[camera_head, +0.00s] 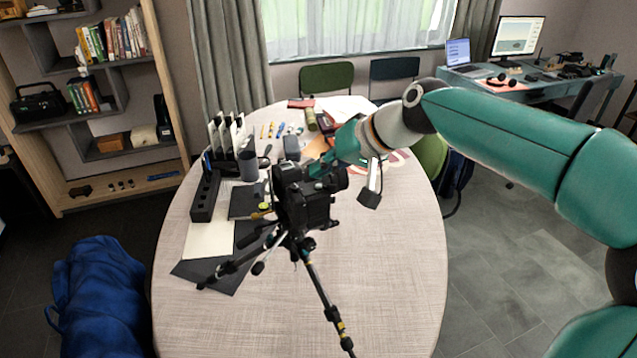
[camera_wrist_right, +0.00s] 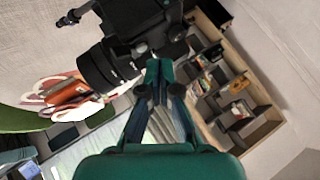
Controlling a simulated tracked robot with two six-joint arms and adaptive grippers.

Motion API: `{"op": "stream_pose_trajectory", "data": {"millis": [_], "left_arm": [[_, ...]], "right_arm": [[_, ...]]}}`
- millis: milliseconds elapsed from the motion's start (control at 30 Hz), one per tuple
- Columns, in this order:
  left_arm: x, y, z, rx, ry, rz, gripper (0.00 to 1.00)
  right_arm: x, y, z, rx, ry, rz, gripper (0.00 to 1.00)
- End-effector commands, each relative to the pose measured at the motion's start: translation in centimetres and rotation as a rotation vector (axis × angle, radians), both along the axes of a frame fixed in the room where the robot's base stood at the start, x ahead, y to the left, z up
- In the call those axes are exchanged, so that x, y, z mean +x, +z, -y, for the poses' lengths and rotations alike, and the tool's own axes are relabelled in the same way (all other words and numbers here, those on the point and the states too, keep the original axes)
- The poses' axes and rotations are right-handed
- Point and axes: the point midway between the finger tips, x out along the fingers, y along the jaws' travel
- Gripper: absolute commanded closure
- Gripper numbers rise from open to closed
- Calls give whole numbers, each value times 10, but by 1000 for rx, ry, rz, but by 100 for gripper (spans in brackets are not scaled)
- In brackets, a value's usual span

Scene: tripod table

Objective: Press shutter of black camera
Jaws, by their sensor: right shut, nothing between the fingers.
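The black camera (camera_head: 306,207) is mounted on a tripod (camera_head: 312,272) above the oval table, its lens towards the right. In the right wrist view, the camera (camera_wrist_right: 143,18) fills the top, with its lens (camera_wrist_right: 110,66) at left. My right gripper (camera_head: 318,170) is shut and empty, with its fingertips at the top of the camera. In the right wrist view, the fingertips (camera_wrist_right: 158,70) are close together beside the camera body. I cannot tell whether they touch it, and the shutter button is not clearly visible. My left gripper is out of view.
The pale table (camera_head: 390,270) has clear room at the right and front. Behind the camera are a dark file holder (camera_head: 224,165), a cup (camera_head: 248,166), and several pens and small items. A dark folder with paper (camera_head: 208,240) lies at left.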

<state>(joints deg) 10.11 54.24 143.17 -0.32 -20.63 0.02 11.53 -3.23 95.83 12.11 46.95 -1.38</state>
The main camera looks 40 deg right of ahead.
Motion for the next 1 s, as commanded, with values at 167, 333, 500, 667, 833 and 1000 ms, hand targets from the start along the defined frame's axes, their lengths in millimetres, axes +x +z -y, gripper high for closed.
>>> {"op": "stream_pose_trajectory", "data": {"millis": [167,333,500,667,833,1000], "left_arm": [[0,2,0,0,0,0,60],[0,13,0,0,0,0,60],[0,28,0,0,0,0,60],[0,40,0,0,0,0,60],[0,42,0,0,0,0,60],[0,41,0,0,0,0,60]], "right_arm": [[0,2,0,0,0,0,100],[0,15,0,-1,1,0,100],[0,33,0,-1,1,0,100],[0,48,0,-1,0,1,100],[0,51,0,-1,1,0,100],[0,50,0,0,0,0,100]]}}
